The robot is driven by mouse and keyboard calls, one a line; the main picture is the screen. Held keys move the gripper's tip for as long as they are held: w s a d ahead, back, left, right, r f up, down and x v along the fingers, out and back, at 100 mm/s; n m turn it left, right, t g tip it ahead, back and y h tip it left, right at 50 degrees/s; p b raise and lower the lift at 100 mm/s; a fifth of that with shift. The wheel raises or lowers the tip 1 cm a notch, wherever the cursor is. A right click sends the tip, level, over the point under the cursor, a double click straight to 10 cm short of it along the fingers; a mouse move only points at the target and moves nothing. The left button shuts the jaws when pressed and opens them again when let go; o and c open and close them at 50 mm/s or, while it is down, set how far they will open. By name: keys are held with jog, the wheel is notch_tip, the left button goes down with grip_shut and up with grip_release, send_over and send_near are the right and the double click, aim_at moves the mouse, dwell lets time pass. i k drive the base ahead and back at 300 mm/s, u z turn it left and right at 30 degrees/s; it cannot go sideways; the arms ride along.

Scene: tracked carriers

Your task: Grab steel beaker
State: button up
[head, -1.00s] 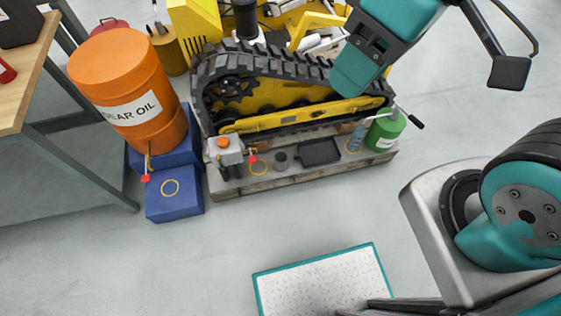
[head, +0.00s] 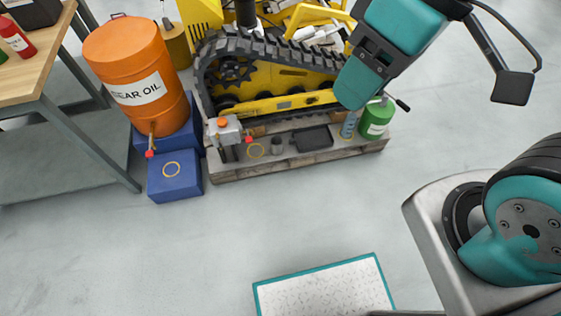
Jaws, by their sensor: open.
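The steel beaker (head: 277,145) appears to be the small grey cup standing on the wooden pallet in front of the yellow tracked carrier, between a yellow ring and a black tray. My gripper (head: 352,88) is at the upper right of the head view, in front of the carrier's track end. It looks well above and to the right of the beaker, with nothing visibly held. Its fingertips are hard to make out from this angle.
The black tray (head: 312,139), a green canister (head: 377,119) and a grey valve block (head: 226,130) share the pallet (head: 240,174). An orange gear oil drum (head: 135,75) and blue box (head: 175,182) stand left. A teal-rimmed white panel (head: 325,290) lies at the bottom. Floor between is clear.

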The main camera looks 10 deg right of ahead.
aim_at(276, 141)
jog(key=k, duration=0.75)
jog(key=u, duration=0.9)
jog(key=i, duration=1.5)
jog(key=z, duration=0.5)
jog(key=i, duration=0.5)
jog(key=z, duration=0.45)
